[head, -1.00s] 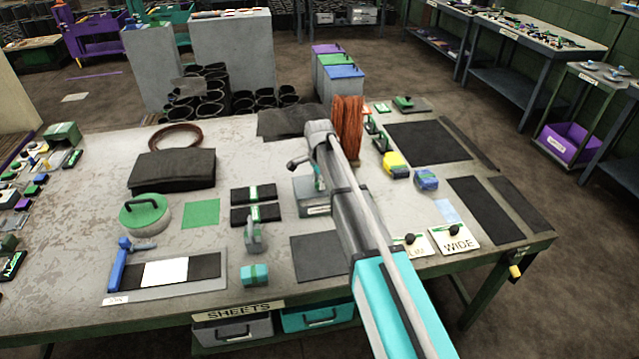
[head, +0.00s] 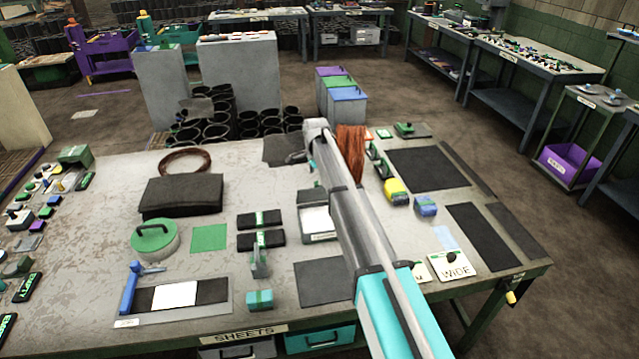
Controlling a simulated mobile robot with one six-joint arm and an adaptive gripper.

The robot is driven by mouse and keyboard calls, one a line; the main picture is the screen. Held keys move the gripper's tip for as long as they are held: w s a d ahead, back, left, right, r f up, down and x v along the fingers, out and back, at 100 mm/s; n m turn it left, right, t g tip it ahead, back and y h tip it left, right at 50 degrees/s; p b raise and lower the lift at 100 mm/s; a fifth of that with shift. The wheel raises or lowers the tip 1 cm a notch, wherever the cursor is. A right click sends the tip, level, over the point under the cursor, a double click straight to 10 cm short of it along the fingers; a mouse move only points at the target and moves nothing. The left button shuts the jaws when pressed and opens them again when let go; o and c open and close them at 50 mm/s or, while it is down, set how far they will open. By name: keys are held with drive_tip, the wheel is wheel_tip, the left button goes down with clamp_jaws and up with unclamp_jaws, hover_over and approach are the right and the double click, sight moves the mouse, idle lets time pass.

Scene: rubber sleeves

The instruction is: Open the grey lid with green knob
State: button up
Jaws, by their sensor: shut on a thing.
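A grey box (head: 322,238) with a label on its front stands on the workbench, just left of my arm. Its top is open at the front and shows a white inside (head: 317,220). Its grey lid (head: 311,196) appears raised at the back of the box. My gripper (head: 314,177) is above the lid, shut, and seems to hold its green knob. The knob and fingertips are small and mostly hidden by my arm.
A coil of reddish-brown cord (head: 350,150) stands right behind my arm. Two black bundles with green bands (head: 259,220) lie left of the box. A dark mat (head: 322,282) lies in front. A round green-topped thing (head: 153,238) is further left.

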drive_tip(key=shift+o, duration=0.3)
drive_tip(key=shift+w+a+f+b, duration=0.1)
drive_tip(key=shift+w+a+b, duration=0.2)
drive_tip(key=shift+w, duration=0.95)
drive_tip(key=shift+w+a+f+b, duration=0.1)
drive_tip(key=shift+w+a, duration=0.25)
drive_tip(key=shift+w, duration=0.9)
drive_tip(key=o, duration=0.8)
drive_tip(key=shift+s, duration=0.15)
drive_tip(key=c, duration=0.3)
drive_tip(key=w+a+r+p, duration=0.1)
drive_tip(key=w+a+p, duration=0.1)
drive_tip(key=w, duration=0.9)
drive_tip(key=shift+a, duration=0.5)
drive_tip(key=shift+w+a+r+p, duration=0.15)
drive_tip(key=shift+w+a, duration=0.1)
drive_tip(key=shift+w, duration=0.55)
drive_tip(key=shift+w+a+r+p, duration=0.1)
drive_tip(key=shift+w+a+p, duration=0.1)
drive_tip(key=shift+w, duration=0.65)
drive_tip(key=shift+w+a+r+p, duration=0.1)
drive_tip(key=shift+w+a, duration=0.15)
drive_tip(key=shift+w, duration=0.55)
drive_tip(key=shift+r, duration=0.1)
